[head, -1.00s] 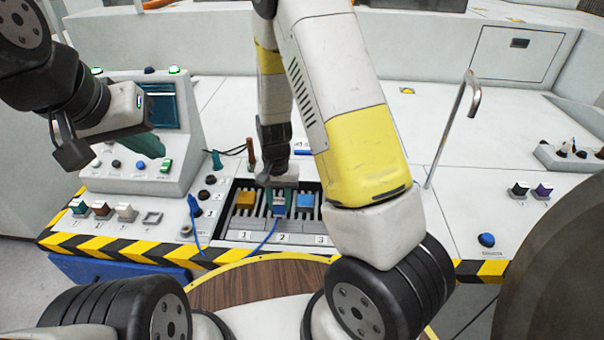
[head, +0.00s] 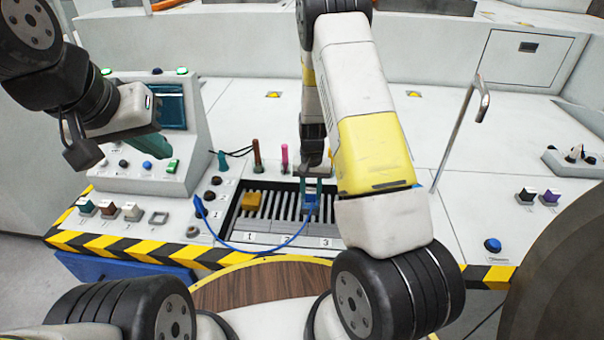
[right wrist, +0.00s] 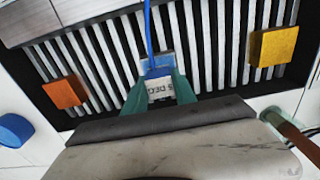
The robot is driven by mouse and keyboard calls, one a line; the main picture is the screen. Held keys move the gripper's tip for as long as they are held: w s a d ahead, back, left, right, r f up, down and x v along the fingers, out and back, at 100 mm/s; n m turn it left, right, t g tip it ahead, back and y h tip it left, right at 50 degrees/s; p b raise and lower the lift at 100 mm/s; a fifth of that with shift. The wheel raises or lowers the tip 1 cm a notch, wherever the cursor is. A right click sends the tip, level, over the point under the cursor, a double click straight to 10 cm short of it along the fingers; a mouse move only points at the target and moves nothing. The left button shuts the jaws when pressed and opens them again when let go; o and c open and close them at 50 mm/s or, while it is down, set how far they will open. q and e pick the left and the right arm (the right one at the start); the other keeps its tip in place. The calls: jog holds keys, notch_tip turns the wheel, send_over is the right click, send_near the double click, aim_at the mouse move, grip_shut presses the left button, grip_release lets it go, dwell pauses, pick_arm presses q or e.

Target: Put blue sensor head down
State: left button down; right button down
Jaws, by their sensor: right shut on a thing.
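The blue sensor head (head: 311,202) is at the slotted tray (head: 264,229), behind the number 3 label. My right gripper (head: 312,184) is above it, its teal fingers closed around it. In the right wrist view the blue sensor head (right wrist: 156,72) shows a white lettered face between the fingertips (right wrist: 160,88), and a blue cable meets it. I cannot tell whether it rests on the slats. My left gripper (head: 150,143) is beside the control console at the left; its finger gap is unclear.
A yellow block (head: 251,200) sits in the tray's left part. An orange block (right wrist: 65,92) shows in the right wrist view. The blue cable (head: 250,247) loops across the tray front. Upright handles, including a pink one (head: 284,155), stand behind it.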

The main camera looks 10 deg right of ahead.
jog(key=c, duration=1)
grip_release()
jog(key=shift+f, duration=0.1)
notch_tip(320, 180, up, 13)
notch_tip(320, 180, up, 10)
jog(key=t+y, duration=0.1)
jog(key=t, duration=0.1)
send_over(311, 190)
jog(key=s+a, duration=0.1)
jog(key=s, duration=0.3)
jog(key=s+r+n+t, duration=0.1)
jog(key=s+r, duration=0.4)
jog(key=s, duration=0.1)
jog(key=s+a+r+n+t, duration=0.1)
jog(key=s+r, duration=0.4)
jog(key=s, duration=0.2)
jog(key=s+r+n+t+y, duration=0.1)
jog(key=s+r+t, duration=0.1)
jog(key=s+r, duration=0.3)
jog(key=shift+s+a+n, duration=0.15)
jog(key=shift+s+n, duration=0.25)
jog(key=shift+s, duration=0.75)
